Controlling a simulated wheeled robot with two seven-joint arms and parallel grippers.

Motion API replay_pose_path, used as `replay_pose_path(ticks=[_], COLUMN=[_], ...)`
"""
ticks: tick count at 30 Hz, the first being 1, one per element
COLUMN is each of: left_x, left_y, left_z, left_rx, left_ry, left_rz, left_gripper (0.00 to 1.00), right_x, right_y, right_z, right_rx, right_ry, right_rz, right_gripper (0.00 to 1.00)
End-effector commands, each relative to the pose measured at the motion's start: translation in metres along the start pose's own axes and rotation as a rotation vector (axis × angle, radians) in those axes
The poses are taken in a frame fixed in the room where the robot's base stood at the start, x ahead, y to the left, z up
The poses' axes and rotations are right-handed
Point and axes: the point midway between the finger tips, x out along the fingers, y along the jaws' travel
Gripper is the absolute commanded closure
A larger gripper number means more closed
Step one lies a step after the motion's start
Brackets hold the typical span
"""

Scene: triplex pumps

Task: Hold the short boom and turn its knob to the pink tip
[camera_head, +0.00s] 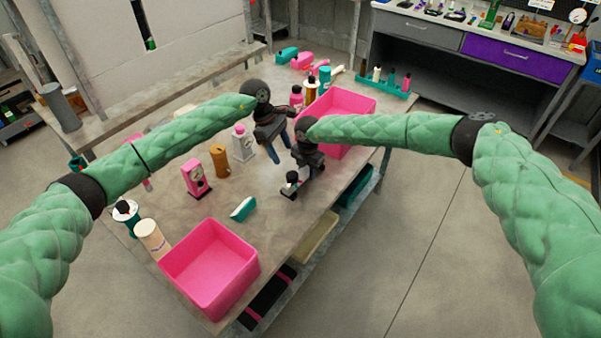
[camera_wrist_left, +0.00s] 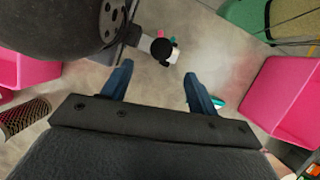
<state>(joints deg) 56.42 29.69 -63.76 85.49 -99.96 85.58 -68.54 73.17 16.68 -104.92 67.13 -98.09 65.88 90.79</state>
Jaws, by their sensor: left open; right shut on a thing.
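The short boom (camera_head: 290,187) is a small dark piece with a white section and a black knob, low over the right part of the table. In the left wrist view, its black round knob (camera_wrist_left: 162,49) sits on a white section, with small pink and teal bits just beyond. My right gripper (camera_head: 300,178) is shut on the boom; its fingertips are largely hidden. My left gripper (camera_head: 280,157) is open and empty, above and left of the boom. In the left wrist view, the knob lies beyond the gap between its blue fingers (camera_wrist_left: 158,82), apart from both.
Pink bins stand at the table's front (camera_head: 210,268) and back right (camera_head: 350,101). A pink gauge-like block (camera_head: 195,178), a brown cylinder (camera_head: 220,161), a white device (camera_head: 243,144) and a teal wedge (camera_head: 243,208) stand left of the grippers. Bare tabletop lies around the wedge.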

Motion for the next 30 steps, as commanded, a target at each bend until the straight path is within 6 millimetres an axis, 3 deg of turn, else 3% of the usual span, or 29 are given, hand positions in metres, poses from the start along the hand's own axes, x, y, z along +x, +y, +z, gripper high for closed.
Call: replay_pose_path(ticks=[9, 15, 30], left_x=[0.04, 0.052, 0.043], left_y=[-0.023, -0.041, -0.09], left_z=[-0.013, -0.02, -0.036], left_rx=[-0.219, -0.387, -0.718], left_ry=[-0.189, -0.343, -0.685], left_rz=[0.233, 0.392, 0.676], left_gripper=[0.41, 0.41, 0.41], right_x=[0.0, 0.0, 0.0], right_y=[0.0, 0.0, 0.0], right_z=[0.0, 0.0, 0.0], right_rx=[0.0, 0.0, 0.0], right_ry=[0.0, 0.0, 0.0], right_rz=[0.0, 0.0, 0.0], right_gripper=[1.0, 1.0, 1.0])
